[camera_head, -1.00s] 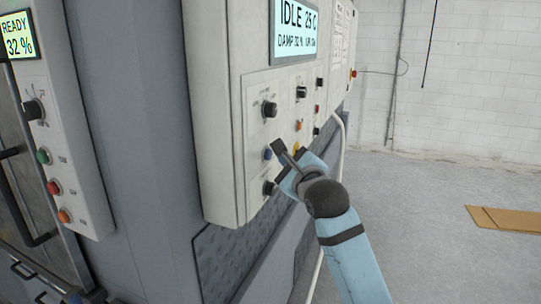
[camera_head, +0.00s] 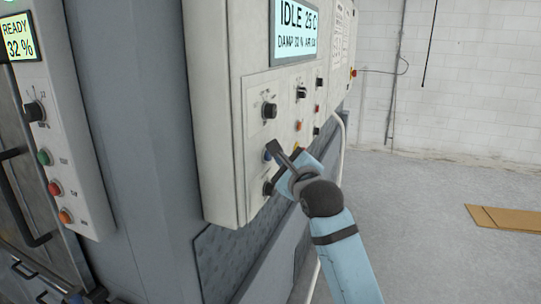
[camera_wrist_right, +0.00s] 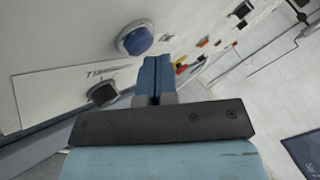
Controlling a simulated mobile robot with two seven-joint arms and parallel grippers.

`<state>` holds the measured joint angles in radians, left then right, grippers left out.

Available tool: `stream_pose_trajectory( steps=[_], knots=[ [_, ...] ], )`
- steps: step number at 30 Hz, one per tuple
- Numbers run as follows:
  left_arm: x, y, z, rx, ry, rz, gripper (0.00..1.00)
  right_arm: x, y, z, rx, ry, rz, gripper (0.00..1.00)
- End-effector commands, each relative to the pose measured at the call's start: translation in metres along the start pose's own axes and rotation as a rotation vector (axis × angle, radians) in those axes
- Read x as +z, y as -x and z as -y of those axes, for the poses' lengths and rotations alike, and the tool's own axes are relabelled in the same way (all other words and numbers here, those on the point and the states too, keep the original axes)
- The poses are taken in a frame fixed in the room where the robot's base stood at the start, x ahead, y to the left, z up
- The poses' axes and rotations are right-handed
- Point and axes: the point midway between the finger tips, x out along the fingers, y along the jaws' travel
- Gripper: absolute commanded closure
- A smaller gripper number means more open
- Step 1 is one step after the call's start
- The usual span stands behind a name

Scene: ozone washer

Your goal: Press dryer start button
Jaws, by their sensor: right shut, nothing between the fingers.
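The dryer's control panel (camera_head: 254,122) is on a pale cabinet in the middle of the head view, under a screen (camera_head: 296,30) reading IDLE 25 C. It carries black knobs and several coloured buttons. A blue button (camera_head: 267,155) sits at its lower left, partly covered by my right gripper (camera_head: 275,149). My right gripper is shut and empty, its fingertips close in front of the panel by the blue button. In the right wrist view the blue button (camera_wrist_right: 135,39) is just up and left of the shut fingers (camera_wrist_right: 156,72); contact cannot be told. Button labels are unreadable.
A black knob (camera_head: 268,187) sits below the blue button. An orange button (camera_head: 299,126) and a red button (camera_head: 317,109) are to the right. Another machine's panel (camera_head: 68,165) reads READY at left. Open floor (camera_head: 425,230) lies at right, with flat cardboard (camera_head: 505,217).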

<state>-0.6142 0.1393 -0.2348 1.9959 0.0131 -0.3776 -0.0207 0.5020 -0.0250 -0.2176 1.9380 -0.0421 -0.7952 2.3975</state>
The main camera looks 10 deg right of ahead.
Motion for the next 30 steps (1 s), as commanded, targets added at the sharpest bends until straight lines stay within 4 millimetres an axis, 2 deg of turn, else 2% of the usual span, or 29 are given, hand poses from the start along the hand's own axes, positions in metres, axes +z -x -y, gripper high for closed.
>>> stream_pose_trajectory(
  steps=[30],
  knots=[
    [-0.0011,0.0016,-0.0002,0.000,0.000,0.004,1.00,0.0053,-0.0073,-0.0051,0.000,0.000,0.000,1.00]
  ],
)
